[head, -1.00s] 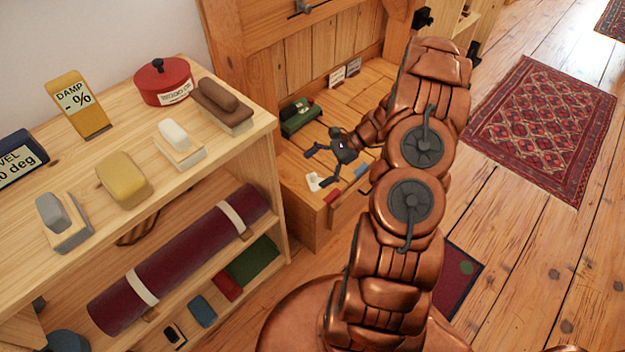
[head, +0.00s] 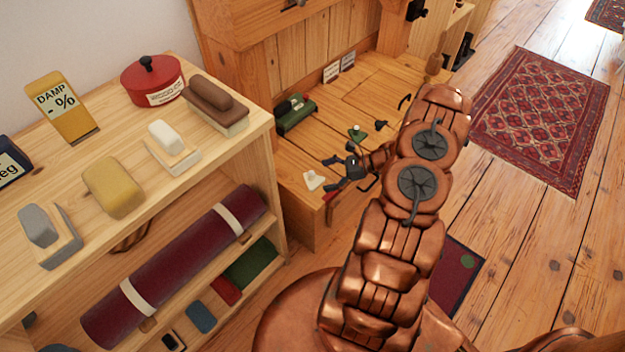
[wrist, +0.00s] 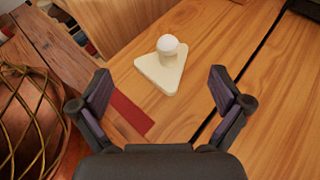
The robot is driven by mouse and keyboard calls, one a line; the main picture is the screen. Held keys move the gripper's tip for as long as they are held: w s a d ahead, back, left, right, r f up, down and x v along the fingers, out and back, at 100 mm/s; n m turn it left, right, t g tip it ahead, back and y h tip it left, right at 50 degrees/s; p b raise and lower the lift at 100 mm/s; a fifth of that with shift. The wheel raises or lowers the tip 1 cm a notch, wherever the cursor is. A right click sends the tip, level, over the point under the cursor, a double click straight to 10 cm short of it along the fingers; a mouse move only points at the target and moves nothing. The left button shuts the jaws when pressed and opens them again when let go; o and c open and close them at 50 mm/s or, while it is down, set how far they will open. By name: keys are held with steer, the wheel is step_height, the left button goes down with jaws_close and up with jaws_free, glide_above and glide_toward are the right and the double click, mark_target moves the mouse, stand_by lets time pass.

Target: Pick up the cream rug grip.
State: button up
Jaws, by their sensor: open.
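The cream rug grip (head: 313,181) is a small triangular plate with a round knob on top. It lies flat on the low wooden surface near its left front corner. In the wrist view the rug grip (wrist: 162,72) shows fully, ahead of and between my two fingers. My gripper (head: 336,174) is open and empty, just right of the rug grip in the head view. It also shows in the wrist view (wrist: 160,92), with its fingers apart and neither touching the grip.
A flat red piece (wrist: 131,113) lies near the left finger. A green knobbed piece (head: 357,132) and a green boxy object (head: 295,113) are further back on the wooden surface. The shelf (head: 262,120) with blocks and a red pot (head: 152,82) stands left.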

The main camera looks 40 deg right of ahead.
mark_target(314, 178)
steer(key=shift+b+x, duration=0.4)
steer(key=shift+x, duration=2.25)
steer(key=shift+d, duration=0.1)
steer(key=shift+w, duration=0.1)
steer(key=c, duration=1.2)
